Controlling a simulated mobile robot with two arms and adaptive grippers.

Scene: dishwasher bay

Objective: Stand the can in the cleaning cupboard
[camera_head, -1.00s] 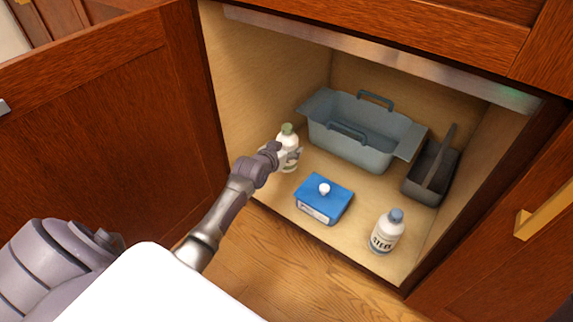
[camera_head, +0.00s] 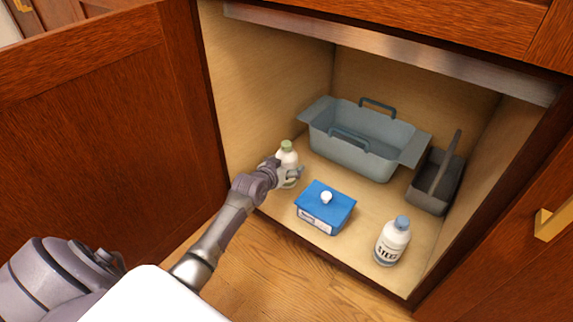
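A white can (camera_head: 288,158) with a pale green cap is upright inside the left front part of the open cupboard (camera_head: 268,95). My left gripper (camera_head: 287,172) reaches in from the left and is closed around the can's body, hiding part of its lower side. I cannot tell whether the can's base touches the cupboard floor. My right gripper is not in view.
A blue box (camera_head: 327,206) with a white knob stands just right of the can. A white bottle with a blue cap (camera_head: 392,241) stands at the front right. A grey-blue caddy (camera_head: 350,152) and a dark divided holder (camera_head: 432,189) stand behind. The open door (camera_head: 95,150) is at left.

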